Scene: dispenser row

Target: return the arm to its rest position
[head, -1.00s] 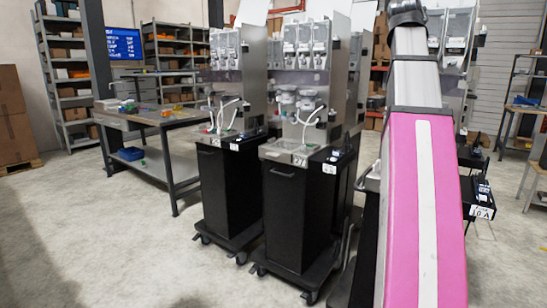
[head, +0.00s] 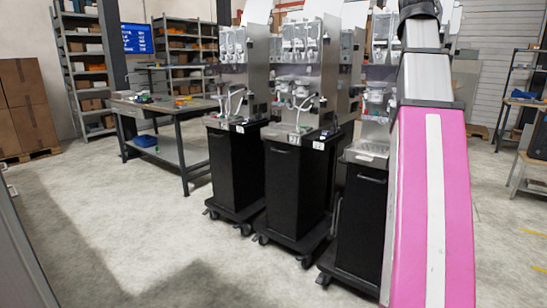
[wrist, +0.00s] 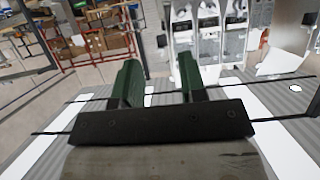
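My arm, with a pink cover and a white stripe, rises along the right side of the head view. My gripper is out of the head view. In the wrist view my gripper (wrist: 160,84) shows two green fingers standing apart on a dark bar, with nothing between them. Beyond the fingers are dispensers and shelving, and the fingers touch nothing that I can see.
Black wheeled dispenser carts (head: 297,190) stand in a row left of my arm. A workbench (head: 165,108) with small items is further left, with shelving (head: 88,70) behind. Cardboard boxes (head: 28,105) stand at the far left. The floor (head: 130,230) in front is open.

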